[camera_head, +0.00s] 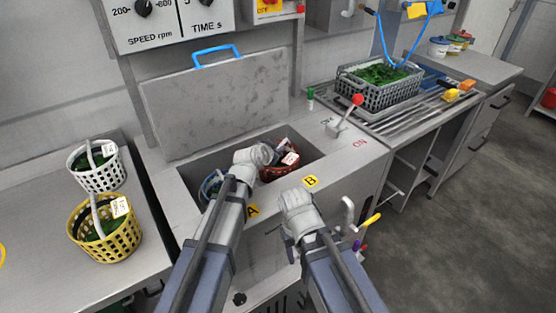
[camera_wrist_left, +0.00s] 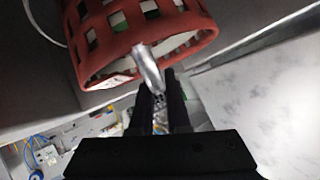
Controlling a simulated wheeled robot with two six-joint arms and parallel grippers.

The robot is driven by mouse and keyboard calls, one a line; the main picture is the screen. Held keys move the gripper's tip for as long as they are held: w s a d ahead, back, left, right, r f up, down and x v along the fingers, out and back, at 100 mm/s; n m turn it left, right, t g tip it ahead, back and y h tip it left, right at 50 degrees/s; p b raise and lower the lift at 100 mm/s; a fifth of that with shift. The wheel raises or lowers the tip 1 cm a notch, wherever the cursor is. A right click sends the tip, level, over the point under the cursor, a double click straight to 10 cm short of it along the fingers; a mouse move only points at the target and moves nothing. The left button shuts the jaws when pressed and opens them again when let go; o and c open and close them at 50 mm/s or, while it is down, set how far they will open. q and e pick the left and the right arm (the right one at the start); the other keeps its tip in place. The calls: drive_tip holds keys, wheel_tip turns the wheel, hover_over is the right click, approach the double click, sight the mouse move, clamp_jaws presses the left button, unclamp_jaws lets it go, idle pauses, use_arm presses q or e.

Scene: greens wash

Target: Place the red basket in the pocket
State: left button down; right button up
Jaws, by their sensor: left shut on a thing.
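The red basket (camera_head: 272,173) with a white label (camera_head: 290,158) is inside the sink basin, at the side marked B, partly hidden by my left arm. In the left wrist view the red perforated basket (camera_wrist_left: 100,45) fills the upper left, with its grey handle (camera_wrist_left: 150,68) between the fingers. My left gripper (camera_wrist_left: 160,85) is shut on that handle; its fingers are mostly hidden in the head view. The two-part basin (camera_head: 312,145) has yellow A and B labels on its front edge. My right gripper (camera_head: 290,243) is in front of the basin, its jaws unclear.
A blue basket (camera_head: 209,188) sits in the basin near A. The grey lid (camera_head: 215,105) stands open behind. White (camera_head: 95,178) and yellow (camera_head: 122,240) baskets stand on the left counter. A red-knobbed lever (camera_head: 345,115) and grey crate of greens (camera_head: 378,95) are at right.

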use_arm(q)
drive_tip(key=shift+f+b, duration=1.65)
drive_tip(key=shift+f, duration=0.15)
drive_tip(key=shift+f, duration=0.2)
drive_tip(key=c, duration=0.9)
unclamp_jaws()
drive_tip(key=shift+r, duration=0.1)
drive_tip(key=shift+r, duration=0.2)
drive_tip(key=p+v, duration=0.5)
drive_tip(key=v, duration=0.7)
drive_tip(key=shift+p, duration=0.3)
